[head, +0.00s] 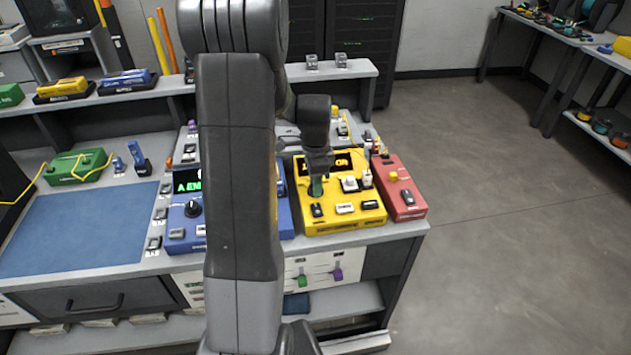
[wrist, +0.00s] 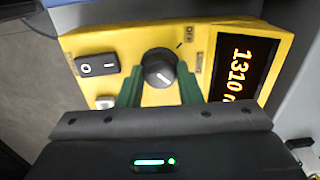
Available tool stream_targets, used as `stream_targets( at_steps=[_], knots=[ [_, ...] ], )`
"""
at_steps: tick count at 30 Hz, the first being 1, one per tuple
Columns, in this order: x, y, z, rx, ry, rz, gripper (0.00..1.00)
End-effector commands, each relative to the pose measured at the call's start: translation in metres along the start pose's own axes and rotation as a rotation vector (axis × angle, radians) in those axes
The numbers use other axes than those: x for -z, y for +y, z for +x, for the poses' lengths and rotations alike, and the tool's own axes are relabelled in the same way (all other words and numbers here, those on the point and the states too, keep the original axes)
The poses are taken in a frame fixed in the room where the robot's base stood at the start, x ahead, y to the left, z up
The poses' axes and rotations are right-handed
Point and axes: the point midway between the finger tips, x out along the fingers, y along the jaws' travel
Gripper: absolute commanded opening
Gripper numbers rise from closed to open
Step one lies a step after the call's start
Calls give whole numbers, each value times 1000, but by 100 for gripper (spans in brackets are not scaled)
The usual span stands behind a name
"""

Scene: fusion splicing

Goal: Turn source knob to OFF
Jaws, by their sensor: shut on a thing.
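The yellow source box (head: 345,212) stands on the bench between a blue and a red box. In the wrist view the yellow box (wrist: 100,42) shows its dark round knob (wrist: 160,68) with a white pointer mark. An OFF label (wrist: 188,34) is printed beside the knob, up and to the right in that view. The white mark does not point at the label. My gripper (wrist: 160,84) has its green fingers on either side of the knob, shut on it. In the head view my gripper (head: 316,188) comes down on the box's left part and hides the knob.
The box's display (wrist: 243,68) is lit and begins with 1310. A black rocker switch (wrist: 97,65) sits beside the knob. The red box (head: 402,190) is close on the right, the blue box (head: 180,235) on the left, partly behind my arm. The floor at right is clear.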

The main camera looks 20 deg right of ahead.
Motion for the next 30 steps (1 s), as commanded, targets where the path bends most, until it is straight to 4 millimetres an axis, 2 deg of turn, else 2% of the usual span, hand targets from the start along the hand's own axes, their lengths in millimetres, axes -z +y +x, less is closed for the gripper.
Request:
stream_targets(
  at_steps=[11, 30],
  knots=[
    [0, 0, 0, 0, 0, -187, 9],
    [0, 0, 0, 1, 1, -789, 9]
  ],
)
